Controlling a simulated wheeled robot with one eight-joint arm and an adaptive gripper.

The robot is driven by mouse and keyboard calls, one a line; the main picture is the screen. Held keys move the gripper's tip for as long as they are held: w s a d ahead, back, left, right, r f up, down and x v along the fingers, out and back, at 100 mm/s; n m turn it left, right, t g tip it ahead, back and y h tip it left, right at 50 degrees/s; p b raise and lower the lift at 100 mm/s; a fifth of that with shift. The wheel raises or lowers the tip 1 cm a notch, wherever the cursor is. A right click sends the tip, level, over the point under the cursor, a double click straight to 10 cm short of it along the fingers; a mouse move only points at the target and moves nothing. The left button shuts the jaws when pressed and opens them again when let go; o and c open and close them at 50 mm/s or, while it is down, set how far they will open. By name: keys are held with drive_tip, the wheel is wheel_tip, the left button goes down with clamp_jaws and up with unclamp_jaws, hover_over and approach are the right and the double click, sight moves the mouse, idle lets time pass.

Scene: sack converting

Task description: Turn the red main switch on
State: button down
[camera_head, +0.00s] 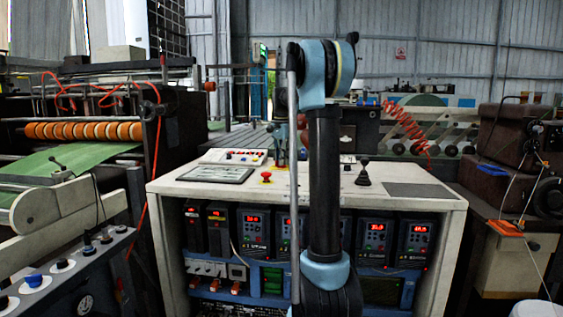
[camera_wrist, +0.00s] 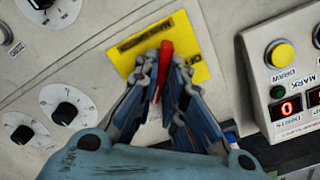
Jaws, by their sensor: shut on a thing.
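The red main switch (camera_wrist: 166,48) shows in the wrist view as a narrow red handle on a yellow plate (camera_wrist: 190,32). The plate is fixed to a pale panel, and its printed label is partly covered. My gripper (camera_wrist: 165,64) has its two fingers on either side of the red handle, shut on it. The handle stands nearly upright in the picture, tilted slightly. Its lower part and the middle of the plate are hidden by the fingers. In the head view my arm stands in front of the console, and I cannot make out the red switch there.
In the wrist view, black knobs (camera_wrist: 66,112) sit left of the plate, and a box with a yellow button (camera_wrist: 283,55) and red digits stands close on the right. In the head view, a red button (camera_head: 266,176) and a black lever (camera_head: 363,173) rise from the console top (camera_head: 318,184).

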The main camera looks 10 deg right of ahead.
drive_tip(key=shift+w+m, duration=0.1)
drive_tip(key=shift+m, duration=0.5)
drive_tip(key=c, duration=1.7)
unclamp_jaws()
wheel_tip(320, 180, up, 12)
drive_tip(key=shift+f, duration=0.1)
